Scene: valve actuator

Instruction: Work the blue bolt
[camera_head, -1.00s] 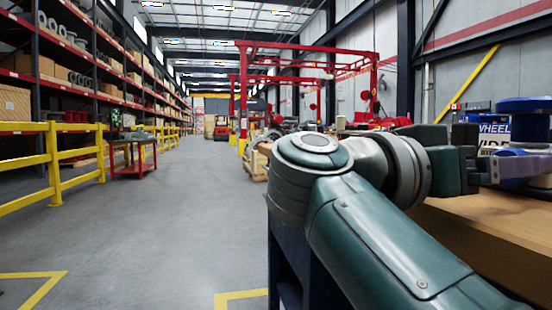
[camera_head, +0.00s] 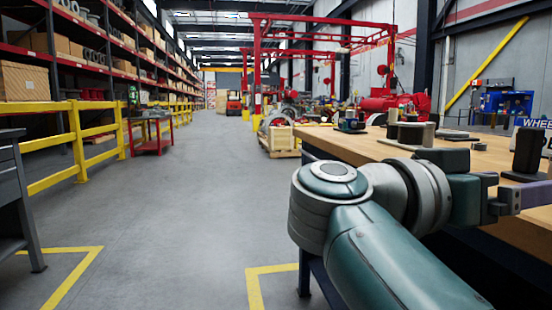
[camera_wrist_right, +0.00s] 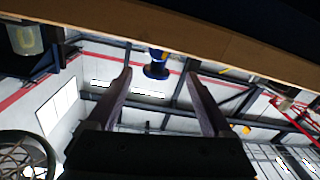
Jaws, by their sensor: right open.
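A blue part with a rounded, flanged shape (camera_wrist_right: 156,70), likely the blue bolt, shows in the right wrist view just below the brown table edge. It appears in the gap between my two fingertips, beyond them and apart from both fingers. My right gripper (camera_wrist_right: 158,78) is open, its two dark fingers spread and nothing between them. In the head view my right arm comes in from the bottom right, and its gripper (camera_head: 527,196) is partly cut off at the right edge, beside the workbench. The blue part is not visible in the head view. My left gripper is not in view.
A wooden workbench (camera_head: 355,148) stands at the right, with dark blocks and spools on it. A dark cabinet (camera_head: 14,185) is at the left edge. Yellow railings (camera_head: 75,145) and shelves line the left. The grey floor aisle (camera_head: 190,200) is clear.

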